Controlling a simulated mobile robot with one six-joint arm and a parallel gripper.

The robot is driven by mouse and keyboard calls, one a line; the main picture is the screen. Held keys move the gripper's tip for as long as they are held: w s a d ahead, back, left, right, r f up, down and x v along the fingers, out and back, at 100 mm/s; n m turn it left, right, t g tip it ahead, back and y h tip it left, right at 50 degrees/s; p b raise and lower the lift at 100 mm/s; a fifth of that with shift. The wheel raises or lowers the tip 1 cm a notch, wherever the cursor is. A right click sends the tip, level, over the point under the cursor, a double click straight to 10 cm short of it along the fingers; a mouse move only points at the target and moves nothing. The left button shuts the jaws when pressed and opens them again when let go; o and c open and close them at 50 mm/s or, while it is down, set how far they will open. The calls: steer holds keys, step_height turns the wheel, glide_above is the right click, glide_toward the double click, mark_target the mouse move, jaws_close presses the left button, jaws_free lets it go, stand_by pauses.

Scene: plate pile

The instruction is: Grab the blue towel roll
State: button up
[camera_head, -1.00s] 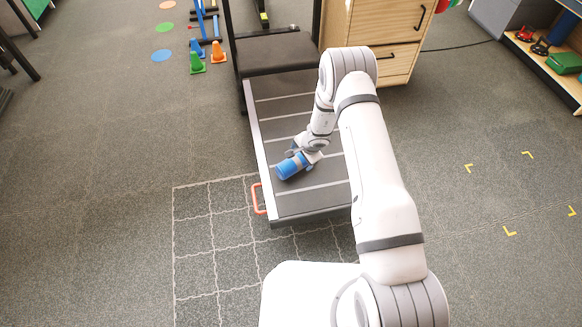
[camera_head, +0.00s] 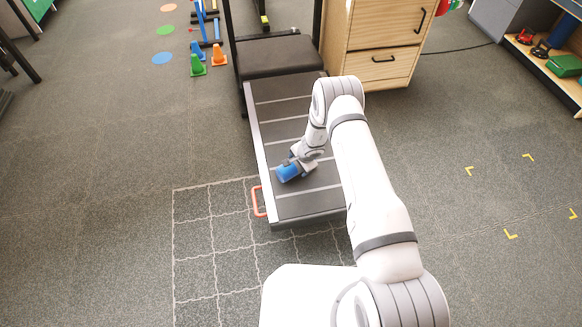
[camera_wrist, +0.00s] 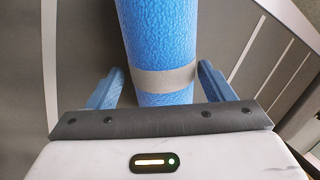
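The blue towel roll (camera_head: 287,173) lies on its side on the dark slatted treadmill-like deck (camera_head: 310,208), near its front end. In the wrist view the blue roll (camera_wrist: 158,35), with a grey-beige band around it, runs up the middle of the picture. My gripper (camera_wrist: 160,68) is open, with one blue-grey finger on each side of the roll and a narrow gap showing on both sides. In the head view my gripper (camera_head: 299,166) is down at the roll and hides its right end.
An orange handle (camera_head: 258,201) sticks out at the deck's left front corner. A wooden drawer cabinet (camera_head: 378,45) stands behind right. Small cones (camera_head: 218,56) stand at the back left. A shelf (camera_head: 560,75) is far right. Floor on both sides is mostly clear.

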steer(key=c, duration=0.9)
